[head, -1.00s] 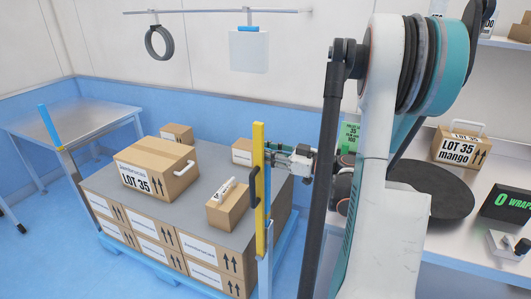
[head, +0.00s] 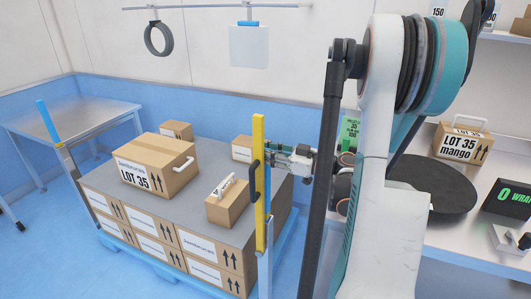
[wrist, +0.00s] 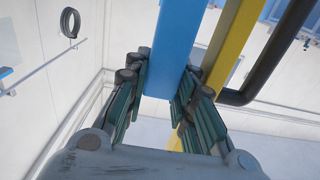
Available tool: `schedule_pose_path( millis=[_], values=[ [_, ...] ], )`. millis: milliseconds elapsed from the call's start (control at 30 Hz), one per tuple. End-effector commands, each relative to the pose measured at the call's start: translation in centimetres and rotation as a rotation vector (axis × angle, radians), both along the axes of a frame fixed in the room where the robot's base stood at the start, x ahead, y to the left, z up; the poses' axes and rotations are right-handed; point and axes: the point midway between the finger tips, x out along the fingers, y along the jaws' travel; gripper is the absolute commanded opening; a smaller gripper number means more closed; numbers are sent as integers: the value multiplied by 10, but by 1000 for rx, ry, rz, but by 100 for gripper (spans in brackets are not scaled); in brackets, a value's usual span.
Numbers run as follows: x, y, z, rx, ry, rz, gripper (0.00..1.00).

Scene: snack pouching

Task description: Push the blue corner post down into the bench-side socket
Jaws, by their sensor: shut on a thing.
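My gripper (head: 283,160) is beside the pallet at its bench side. The wrist view shows it shut (wrist: 160,100) on the blue corner post (wrist: 174,45), with a finger pad set on either side. A yellow strip (head: 258,165) with a black handle (head: 254,178) runs alongside the post; the strip also shows in the wrist view (wrist: 234,45). In the head view the blue post is mostly hidden behind the strip. A pale upright (head: 265,270) stands below the strip's lower end. It may be the socket; I cannot tell whether the post is inside it.
The pallet's grey top (head: 190,205) carries a LOT 35 carton (head: 150,165) and a smaller carton (head: 228,205). Another blue post (head: 47,122) stands at the left. The bench (head: 470,235) is at the right, with a mango carton (head: 460,145). Open floor lies front left.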

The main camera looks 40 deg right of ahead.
Motion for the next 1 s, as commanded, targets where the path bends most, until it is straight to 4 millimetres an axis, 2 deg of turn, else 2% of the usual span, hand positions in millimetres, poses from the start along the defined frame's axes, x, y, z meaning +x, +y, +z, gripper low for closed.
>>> schedule_pose_path(
  millis=[400,433,500,1000],
  values=[
    [0,0,-10,0,0,0,0],
    [0,0,-9,0,0,0,31],
    [0,0,-9,0,0,0,46],
    [-1,2,-9,0,1,4,47]
  ],
)
